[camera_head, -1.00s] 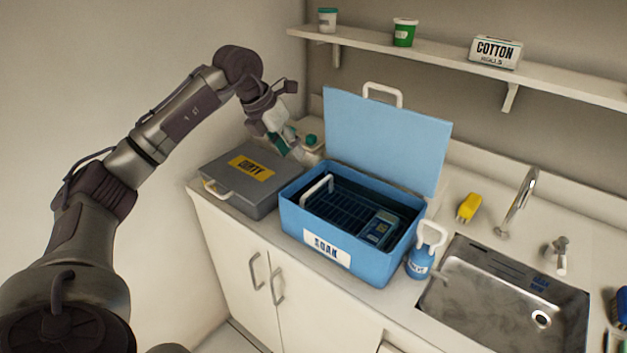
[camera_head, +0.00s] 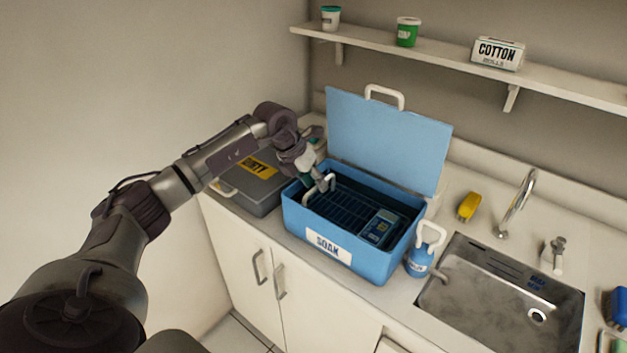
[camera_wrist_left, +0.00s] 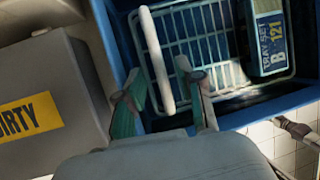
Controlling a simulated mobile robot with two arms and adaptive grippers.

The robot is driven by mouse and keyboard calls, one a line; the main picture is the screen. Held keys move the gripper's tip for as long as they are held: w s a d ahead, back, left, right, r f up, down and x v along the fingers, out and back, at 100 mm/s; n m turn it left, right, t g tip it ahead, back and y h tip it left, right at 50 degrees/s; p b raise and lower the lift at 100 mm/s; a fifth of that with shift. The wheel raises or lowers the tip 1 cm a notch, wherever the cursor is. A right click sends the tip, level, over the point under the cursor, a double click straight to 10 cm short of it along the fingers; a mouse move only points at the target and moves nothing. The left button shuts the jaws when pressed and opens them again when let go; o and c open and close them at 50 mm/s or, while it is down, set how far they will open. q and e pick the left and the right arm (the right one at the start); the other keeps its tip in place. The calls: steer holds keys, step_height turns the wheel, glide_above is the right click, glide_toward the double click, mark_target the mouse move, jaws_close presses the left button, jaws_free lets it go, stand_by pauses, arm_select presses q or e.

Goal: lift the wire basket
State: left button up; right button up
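The wire basket (camera_head: 340,205) sits inside the open blue SOAK tub (camera_head: 386,270). It also shows in the left wrist view (camera_wrist_left: 203,45) as a pale grid. Its white handle (camera_head: 307,190) stands up at the left side, and in the left wrist view the handle (camera_wrist_left: 154,55) runs as a long white bar. My left gripper (camera_head: 326,182) is over the tub's left part. In the left wrist view the gripper (camera_wrist_left: 160,78) is open, its green-padded fingers on either side of the handle's line. I cannot tell whether they touch it.
A blue labelled box (camera_head: 379,227) lies in the basket's right part. The tub's raised lid (camera_head: 385,135) stands behind. A grey DIRTY case (camera_head: 255,190) is at left. A blue bottle (camera_head: 420,260) and the sink (camera_head: 500,290) are at right.

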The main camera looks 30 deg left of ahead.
arm_select(q)
jaws_close()
step_height(320, 180, up, 8)
steer(key=p, duration=0.3)
steer(key=shift+w+r, duration=0.15)
steer(key=shift+c, duration=0.8)
jaws_free()
steer(key=shift+o, duration=0.8)
